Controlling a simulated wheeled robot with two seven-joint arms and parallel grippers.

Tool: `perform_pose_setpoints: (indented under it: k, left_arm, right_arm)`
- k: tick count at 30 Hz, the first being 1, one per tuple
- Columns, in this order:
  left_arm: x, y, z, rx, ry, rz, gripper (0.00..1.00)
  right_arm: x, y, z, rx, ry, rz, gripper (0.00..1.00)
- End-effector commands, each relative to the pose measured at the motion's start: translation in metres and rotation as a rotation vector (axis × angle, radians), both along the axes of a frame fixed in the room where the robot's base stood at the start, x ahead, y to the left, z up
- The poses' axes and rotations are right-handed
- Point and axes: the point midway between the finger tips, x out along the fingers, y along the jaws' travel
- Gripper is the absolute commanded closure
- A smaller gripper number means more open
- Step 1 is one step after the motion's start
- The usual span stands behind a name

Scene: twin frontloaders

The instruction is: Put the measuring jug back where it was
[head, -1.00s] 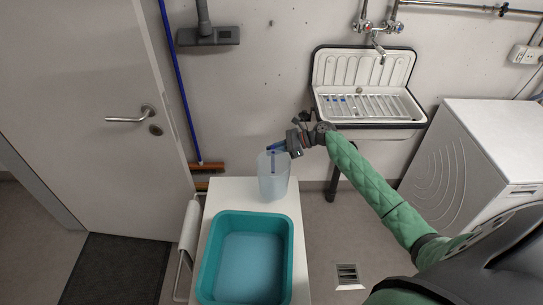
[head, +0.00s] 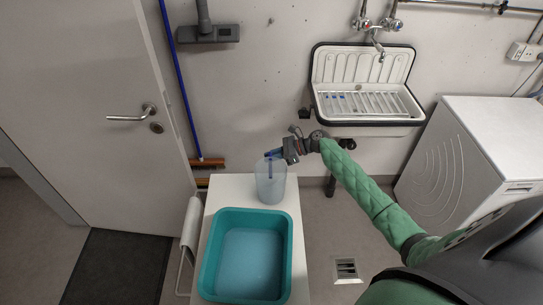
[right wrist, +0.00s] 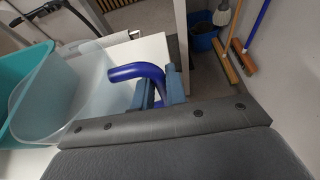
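The measuring jug (head: 270,187) is translucent with a blue handle. It is upright at the back of the white table, behind the teal basin, and I cannot tell whether its base touches the tabletop. My right gripper (head: 278,154) reaches in from the right and is shut on the blue handle. In the right wrist view the two blue-grey fingers of my right gripper (right wrist: 160,92) sit on either side of the handle (right wrist: 137,72), and the clear jug body (right wrist: 62,98) is to their left. My left gripper is not in view.
The teal basin (head: 290,262) fills most of the white table (head: 226,188). A wall sink (head: 362,70) hangs behind at the right, and a white front-loading machine (head: 440,170) stands at far right. A broom (head: 208,164) leans on the wall near the door (head: 90,150).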

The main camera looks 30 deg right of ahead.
Motion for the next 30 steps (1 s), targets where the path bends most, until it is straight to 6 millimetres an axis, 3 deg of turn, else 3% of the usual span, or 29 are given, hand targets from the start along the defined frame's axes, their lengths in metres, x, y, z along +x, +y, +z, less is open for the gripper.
perform_pose_setpoints:
  k: [1, 3, 14, 17, 30]
  left_arm:
    - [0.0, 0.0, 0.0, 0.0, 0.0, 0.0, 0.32]
    - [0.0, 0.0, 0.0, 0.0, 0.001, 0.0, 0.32]
    - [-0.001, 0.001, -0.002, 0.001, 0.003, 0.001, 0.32]
    - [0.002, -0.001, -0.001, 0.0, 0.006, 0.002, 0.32]
    - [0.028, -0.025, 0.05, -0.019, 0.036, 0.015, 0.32]
  right_arm:
    - [0.0, 0.0, 0.0, 0.0, 0.0, 0.0, 0.77]
    - [0.0, 0.0, 0.0, 0.0, 0.0, 0.0, 0.65]
    - [-0.001, -0.001, 0.002, -0.001, 0.0, 0.0, 0.65]
    - [-0.005, -0.01, 0.003, -0.001, 0.001, 0.0, 0.65]
    - [-0.035, -0.074, 0.032, -0.001, 0.0, 0.0, 0.65]
